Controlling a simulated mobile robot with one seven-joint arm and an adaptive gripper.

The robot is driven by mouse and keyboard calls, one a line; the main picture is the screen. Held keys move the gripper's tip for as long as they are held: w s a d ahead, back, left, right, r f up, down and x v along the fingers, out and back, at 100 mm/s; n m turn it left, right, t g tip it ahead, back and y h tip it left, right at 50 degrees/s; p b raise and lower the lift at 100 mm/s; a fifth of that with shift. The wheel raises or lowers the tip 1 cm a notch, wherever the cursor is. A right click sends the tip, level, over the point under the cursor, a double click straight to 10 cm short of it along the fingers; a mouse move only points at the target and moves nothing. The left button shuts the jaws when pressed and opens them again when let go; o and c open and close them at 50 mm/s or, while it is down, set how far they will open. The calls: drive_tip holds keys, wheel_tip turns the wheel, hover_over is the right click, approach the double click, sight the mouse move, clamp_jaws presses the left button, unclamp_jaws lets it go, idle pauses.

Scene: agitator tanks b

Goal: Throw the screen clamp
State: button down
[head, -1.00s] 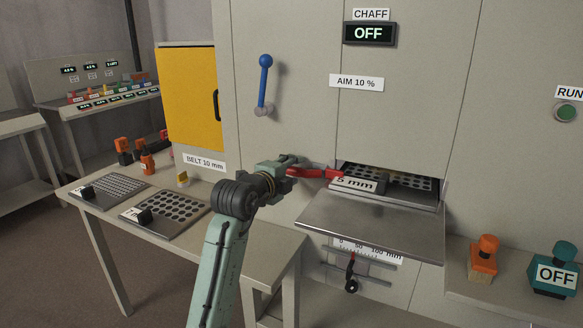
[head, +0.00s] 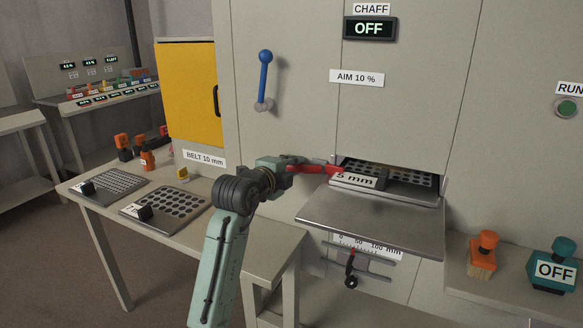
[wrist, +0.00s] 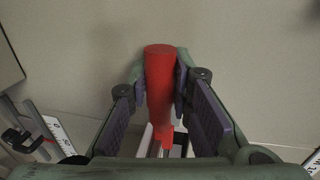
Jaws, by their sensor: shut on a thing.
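The screen clamp appears as a red handle (head: 318,169) at the left side of the screen slot in the grey machine. My gripper (head: 288,166) is shut on this red handle. In the wrist view the red handle (wrist: 159,90) stands between the two finger pads of my gripper (wrist: 160,78). A perforated screen labelled 5 mm (head: 400,176) sits in the slot, with its front part showing. The clamp's pivot is hidden or too small to make out.
A metal shelf (head: 375,222) juts out below the slot. A blue lever (head: 264,78) is on the panel above. Two spare screens (head: 172,205) lie on the left table. A scale with a slider (head: 351,268) is below the shelf. An orange-handled brush (head: 484,250) stands at right.

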drive_tip(key=shift+s+f, duration=0.1)
idle(0.4)
drive_tip(key=shift+s+d+n+t+y+b, duration=0.1)
drive_tip(key=shift+s+n+t+y+b, duration=0.25)
drive_tip(key=shift+n+y+b, duration=0.3)
drive_tip(key=shift+s+n+t+y, duration=0.15)
drive_tip(key=shift+s+n+y, duration=0.25)
drive_tip(key=shift+y, duration=0.35)
drive_tip(key=shift+s+n+t+y, duration=0.1)
drive_tip(key=shift+s+n+y, duration=0.1)
drive_tip(key=shift+n+y, duration=0.4)
drive_tip(key=c, duration=1.4)
unclamp_jaws()
drive_tip(key=shift+c, duration=0.2)
drive_tip(key=v, duration=1.2)
